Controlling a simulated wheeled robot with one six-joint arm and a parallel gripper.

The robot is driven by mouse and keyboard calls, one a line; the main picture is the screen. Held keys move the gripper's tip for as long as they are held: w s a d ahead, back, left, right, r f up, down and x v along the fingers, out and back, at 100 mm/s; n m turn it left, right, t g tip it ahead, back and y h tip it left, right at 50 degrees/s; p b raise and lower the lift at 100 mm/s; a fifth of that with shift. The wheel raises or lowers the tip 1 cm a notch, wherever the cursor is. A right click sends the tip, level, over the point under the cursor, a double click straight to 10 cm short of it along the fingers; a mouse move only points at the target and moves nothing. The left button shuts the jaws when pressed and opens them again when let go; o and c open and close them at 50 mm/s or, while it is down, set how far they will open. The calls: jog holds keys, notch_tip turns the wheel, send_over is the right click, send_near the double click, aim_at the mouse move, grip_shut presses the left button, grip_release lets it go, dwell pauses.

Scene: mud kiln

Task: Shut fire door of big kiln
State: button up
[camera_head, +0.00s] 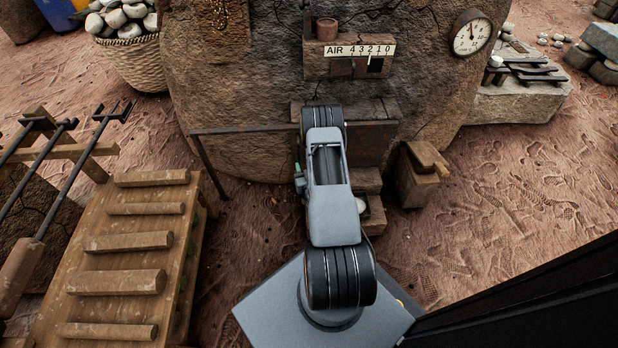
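The big kiln (235,90) is a rough brown mud wall across the upper middle of the head view. Low on its front, a dark rusty plate (372,143), which looks like the fire door, shows to the right of my arm. A thin dark rail (245,130) runs level across the kiln front, with a slanting leg at its left end. My arm covers the middle of this area, so I cannot tell how far the door stands open. My gripper is hidden behind my arm links.
An air slide marked 43210 (360,50) and a round dial (471,33) sit higher on the kiln. A wooden box (414,178) stands at the right. A slatted wooden rack (125,245) and long tools (65,185) fill the left. Open ground lies right.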

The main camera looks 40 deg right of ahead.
jog(key=p+v, duration=0.1)
jog(key=v, duration=0.6)
jog(key=shift+s, duration=0.1)
jog(key=shift+r, duration=0.1)
